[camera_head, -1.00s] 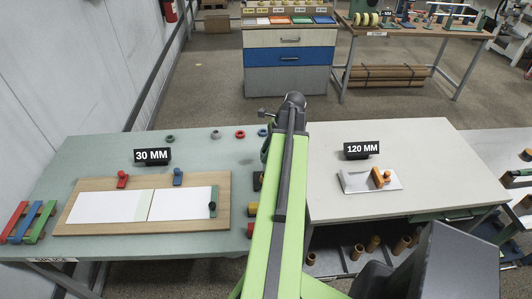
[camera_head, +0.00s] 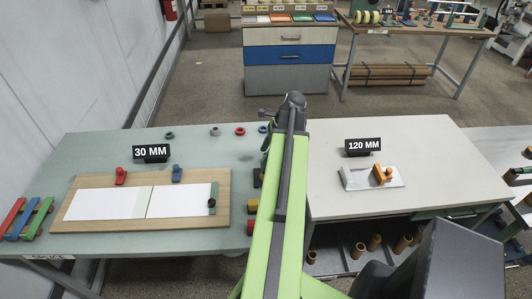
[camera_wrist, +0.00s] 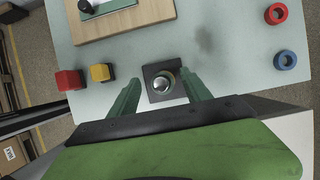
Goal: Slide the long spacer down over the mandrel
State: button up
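In the wrist view a silver-topped round post, which looks like the mandrel (camera_wrist: 164,84), stands on a dark square base (camera_wrist: 152,93). A dark greenish round rim surrounds its top; I cannot tell whether this is the long spacer or part of the mandrel. My gripper (camera_wrist: 160,77) has its two green fingers apart, one on each side of the post, with gaps visible between them and it. In the head view my arm hides the gripper and most of the mandrel; only a dark edge of its base (camera_head: 257,178) shows beside the arm.
Yellow (camera_wrist: 100,73) and red (camera_wrist: 69,80) blocks sit left of the base. A wooden board (camera_wrist: 125,20) with white sheets is nearby. Red (camera_wrist: 276,13) and blue (camera_wrist: 285,60) rings lie to the right. A pale table (camera_head: 420,150) adjoins the green one.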

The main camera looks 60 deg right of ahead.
jog(key=shift+o, duration=0.2)
jog(key=shift+r, duration=0.1)
jog(key=p+v, duration=1.6)
jog(key=v, duration=0.1)
jog(key=shift+r, duration=0.15)
